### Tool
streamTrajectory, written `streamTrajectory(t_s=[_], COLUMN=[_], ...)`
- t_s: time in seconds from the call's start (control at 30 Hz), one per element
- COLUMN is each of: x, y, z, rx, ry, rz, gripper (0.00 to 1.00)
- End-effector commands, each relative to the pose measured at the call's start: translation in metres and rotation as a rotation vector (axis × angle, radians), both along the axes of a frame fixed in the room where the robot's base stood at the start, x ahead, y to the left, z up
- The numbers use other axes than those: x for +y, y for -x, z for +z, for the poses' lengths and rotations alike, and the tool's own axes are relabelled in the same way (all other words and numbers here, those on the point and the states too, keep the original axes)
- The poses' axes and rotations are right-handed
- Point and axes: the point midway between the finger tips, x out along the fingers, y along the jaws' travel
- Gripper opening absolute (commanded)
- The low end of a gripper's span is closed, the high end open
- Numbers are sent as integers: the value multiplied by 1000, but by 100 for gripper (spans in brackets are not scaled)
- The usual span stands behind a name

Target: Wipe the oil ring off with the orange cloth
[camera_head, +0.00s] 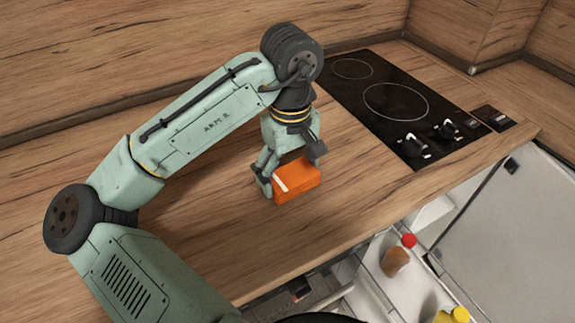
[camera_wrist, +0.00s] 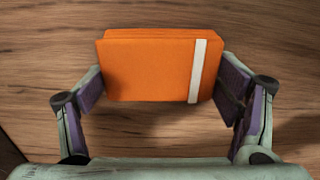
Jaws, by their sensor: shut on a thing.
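The orange cloth (camera_head: 298,184) is a folded block with a white stripe near one end. My gripper (camera_head: 291,178) is shut on it, pointing down at the wooden counter. In the wrist view the cloth (camera_wrist: 150,68) sits between the two fingers of my gripper (camera_wrist: 162,85), which press on its left and right ends. I cannot tell whether the cloth touches the counter or is held just above it. No oil ring shows clearly in either view; it may be hidden under the cloth or my arm.
The wooden counter (camera_head: 215,240) is clear around the cloth. A black hob (camera_head: 385,105) with knobs lies to the right. Below the front edge, an open drawer or rack holds a brown bottle with a red cap (camera_head: 396,262) and a yellow-capped item (camera_head: 452,316). A wooden splashback (camera_head: 120,50) stands behind.

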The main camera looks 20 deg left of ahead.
Motion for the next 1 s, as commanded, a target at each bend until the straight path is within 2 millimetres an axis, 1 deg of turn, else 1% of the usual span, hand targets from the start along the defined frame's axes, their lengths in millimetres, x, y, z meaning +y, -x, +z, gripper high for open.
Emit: streamTrajectory(t_s=[0.2,0.47,0.7,0.83,1.0], x=[-11,-15,-25,-26,-22], y=[9,13,21,22,18], z=[0,0,2,2,2], rx=[5,4,3,2,3], ry=[2,2,1,1,2], rz=[-7,-5,-5,-3,-1], gripper=[61,60,60,60,60])
